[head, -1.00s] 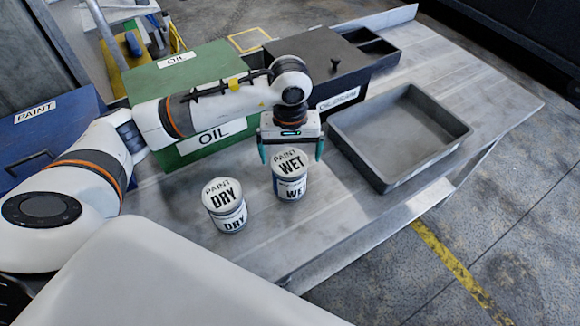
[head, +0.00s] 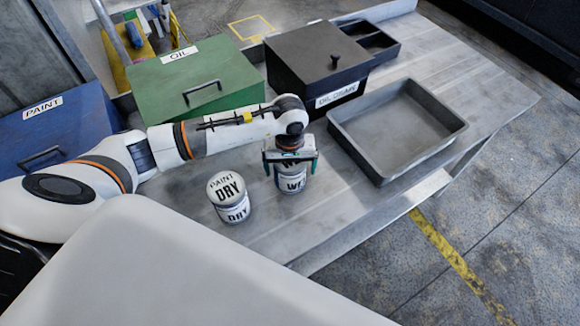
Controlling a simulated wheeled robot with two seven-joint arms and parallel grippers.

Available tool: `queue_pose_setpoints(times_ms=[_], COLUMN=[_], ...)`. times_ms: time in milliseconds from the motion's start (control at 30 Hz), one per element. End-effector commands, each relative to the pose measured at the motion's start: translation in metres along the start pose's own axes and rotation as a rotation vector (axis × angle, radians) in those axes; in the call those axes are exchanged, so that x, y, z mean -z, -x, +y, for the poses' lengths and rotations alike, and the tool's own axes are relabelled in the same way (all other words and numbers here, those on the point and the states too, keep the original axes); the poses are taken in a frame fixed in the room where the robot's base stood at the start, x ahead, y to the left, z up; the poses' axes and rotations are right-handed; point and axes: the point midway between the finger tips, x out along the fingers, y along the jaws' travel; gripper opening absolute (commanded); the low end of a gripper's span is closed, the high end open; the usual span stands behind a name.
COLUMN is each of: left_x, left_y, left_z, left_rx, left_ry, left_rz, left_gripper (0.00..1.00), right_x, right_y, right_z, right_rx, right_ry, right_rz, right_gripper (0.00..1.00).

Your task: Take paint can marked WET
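The paint can marked WET (head: 290,185) stands upright on the metal table in the head view. My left gripper (head: 290,165) is directly over it and hides most of its lid. The teal fingers point down, one on each side of the can's top, spread wider than the can. Whether either finger touches the can is not clear. The paint can marked DRY (head: 232,212) stands upright just to the left, apart from the WET can. My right gripper is not in view.
A green OIL box (head: 190,75) and a black OIL DRAIN box (head: 310,65) stand behind my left arm. An empty grey tray (head: 360,160) lies to the right. A blue PAINT box (head: 85,125) is at the left. The table's front edge is near the cans.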

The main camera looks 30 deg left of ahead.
Motion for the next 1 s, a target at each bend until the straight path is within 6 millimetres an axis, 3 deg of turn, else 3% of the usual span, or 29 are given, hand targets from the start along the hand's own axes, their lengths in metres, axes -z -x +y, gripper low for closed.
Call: queue_pose_setpoints(times_ms=[33,333,667,1000], left_x=[0.000,-0.001,-0.002,-0.002], left_y=[0.000,0.001,0.011,0.074], left_z=[0.000,0.000,-0.001,-0.002], left_rx=[0.000,0.002,0.005,0.004], left_ry=[0.000,0.000,0.000,-0.001], left_rz=[0.000,-0.001,-0.004,-0.006], left_gripper=[0.89,0.42,0.41,0.41], right_x=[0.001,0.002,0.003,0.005], right_y=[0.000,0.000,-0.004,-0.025], right_z=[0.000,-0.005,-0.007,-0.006], right_rx=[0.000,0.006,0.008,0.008], right_ry=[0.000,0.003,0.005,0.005], right_rz=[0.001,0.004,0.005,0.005], right_gripper=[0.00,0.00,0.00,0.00])
